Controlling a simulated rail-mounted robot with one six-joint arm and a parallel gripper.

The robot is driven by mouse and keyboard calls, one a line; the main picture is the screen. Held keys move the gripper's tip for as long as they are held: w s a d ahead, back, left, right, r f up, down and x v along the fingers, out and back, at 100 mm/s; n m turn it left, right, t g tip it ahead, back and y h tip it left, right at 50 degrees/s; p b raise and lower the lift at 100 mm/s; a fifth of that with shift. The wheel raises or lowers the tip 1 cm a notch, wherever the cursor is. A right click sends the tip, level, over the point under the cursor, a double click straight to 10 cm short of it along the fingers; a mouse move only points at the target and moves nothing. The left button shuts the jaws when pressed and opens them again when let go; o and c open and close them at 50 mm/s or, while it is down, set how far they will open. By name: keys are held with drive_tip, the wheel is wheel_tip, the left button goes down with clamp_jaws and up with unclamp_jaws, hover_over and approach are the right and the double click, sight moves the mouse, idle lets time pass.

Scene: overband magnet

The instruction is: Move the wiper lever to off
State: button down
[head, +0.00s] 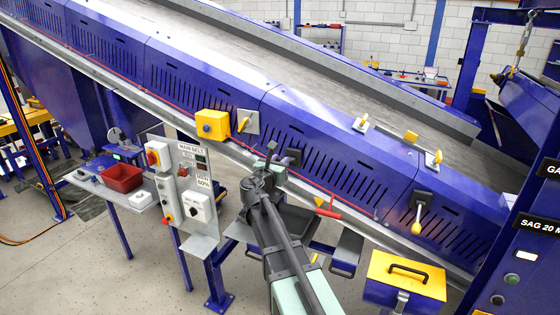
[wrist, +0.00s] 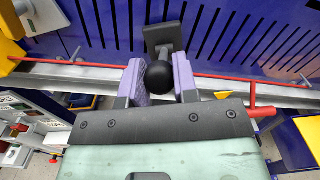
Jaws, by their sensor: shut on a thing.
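A lever with a round black knob (wrist: 159,74) shows in the wrist view, standing out from a dark square plate (wrist: 163,36) on the blue conveyor side. I take it for the wiper lever; no label on it is readable. My gripper (wrist: 160,78) has its two pale purple fingers on either side of the knob and is shut on it. My gripper and wrist hide the knob there.
A yellow box with a blue button (head: 211,125) and a yellow lever (head: 244,121) sit up and left. A red handle (head: 326,210) is close on the right. A control panel (head: 188,185) stands left, and a yellow-lidded toolbox (head: 405,277) lower right.

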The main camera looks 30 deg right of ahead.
drive_tip(key=shift+s+a+f+b, duration=0.15)
drive_tip(key=shift+f+b, duration=0.2)
drive_tip(key=shift+f, duration=0.35)
drive_tip(key=f+b, duration=0.3)
drive_tip(key=shift+s+a, duration=0.1)
drive_tip(key=shift+a, duration=0.1)
drive_tip(key=f+b, duration=0.3)
drive_tip(key=shift+d, duration=0.2)
idle(0.5)
